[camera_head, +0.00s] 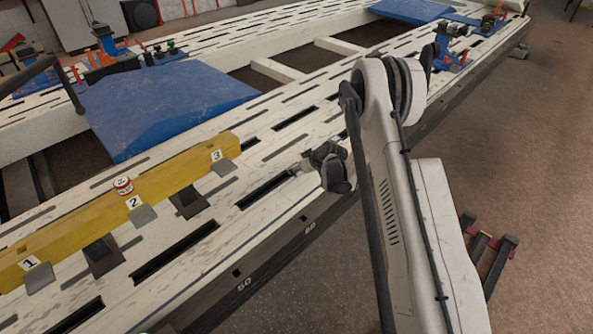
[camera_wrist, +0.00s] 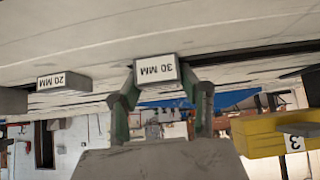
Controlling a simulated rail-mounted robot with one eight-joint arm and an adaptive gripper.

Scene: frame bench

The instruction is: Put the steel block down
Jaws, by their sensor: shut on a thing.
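My gripper (camera_head: 328,166) is low over the near rail of the white bench, to the right of the yellow beam's end. In the wrist view, which looks upside down, my gripper (camera_wrist: 161,76) is shut on a grey steel block with a white "30 MM" label (camera_wrist: 156,69). The block sits between the two fingertips, close to the bench surface; I cannot tell if it touches. A second block, labelled "20 MM" (camera_wrist: 51,82), is to the left in the wrist view. My gripper and arm mostly hide the held block in the head view.
The yellow beam (camera_head: 175,178) bears labels 1, 2 and 3 and a small red-and-white tin (camera_head: 123,186). Grey plates lie beside it. A blue ramp-like panel (camera_head: 160,105) is behind. The slotted white bench (camera_head: 270,225) is clear in front of my gripper.

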